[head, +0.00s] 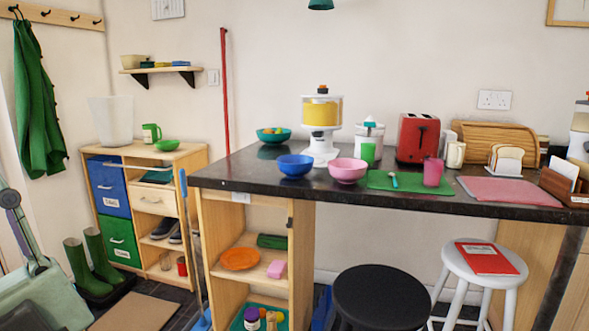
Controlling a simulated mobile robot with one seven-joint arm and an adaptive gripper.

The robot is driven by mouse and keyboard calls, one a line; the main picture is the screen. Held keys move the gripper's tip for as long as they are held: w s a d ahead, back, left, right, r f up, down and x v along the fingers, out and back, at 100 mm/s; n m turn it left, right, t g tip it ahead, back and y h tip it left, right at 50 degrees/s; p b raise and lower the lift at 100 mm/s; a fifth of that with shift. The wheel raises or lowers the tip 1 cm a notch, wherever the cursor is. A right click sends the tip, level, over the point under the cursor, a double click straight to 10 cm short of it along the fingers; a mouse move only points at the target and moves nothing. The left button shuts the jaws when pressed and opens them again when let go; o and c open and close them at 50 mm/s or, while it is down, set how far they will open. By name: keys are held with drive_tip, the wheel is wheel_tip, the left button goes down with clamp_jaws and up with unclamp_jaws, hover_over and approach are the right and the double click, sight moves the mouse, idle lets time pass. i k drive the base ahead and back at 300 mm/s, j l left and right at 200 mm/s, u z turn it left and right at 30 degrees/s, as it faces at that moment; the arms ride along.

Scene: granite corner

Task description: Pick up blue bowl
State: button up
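The blue bowl (295,168) stands upright on the dark granite worktop (225,174), left of the middle of the head view and close to the front edge. Its inside looks empty from here, though the low angle hides most of the bottom. A pink bowl (348,172) stands just to its right with a narrow gap. My gripper is not visible in this view.
A white dispenser with yellow contents (321,110) stands behind the blue bowl. A teal bowl of fruit (273,135) is behind and left. A green mat (405,183) lies to the right. A black stool (380,292) stands before the worktop. The worktop's left end is clear.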

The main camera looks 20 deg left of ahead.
sight(294, 167)
drive_tip(key=i+j+z, duration=0.3)
drive_tip(key=j, duration=0.45)
drive_tip(key=i+j+z, duration=0.25)
drive_tip(key=j, duration=0.5)
drive_tip(key=j+z, duration=0.3)
drive_tip(key=j, duration=0.5)
drive_tip(key=j+z, duration=0.3)
drive_tip(key=j, duration=0.55)
drive_tip(key=i, duration=0.05)
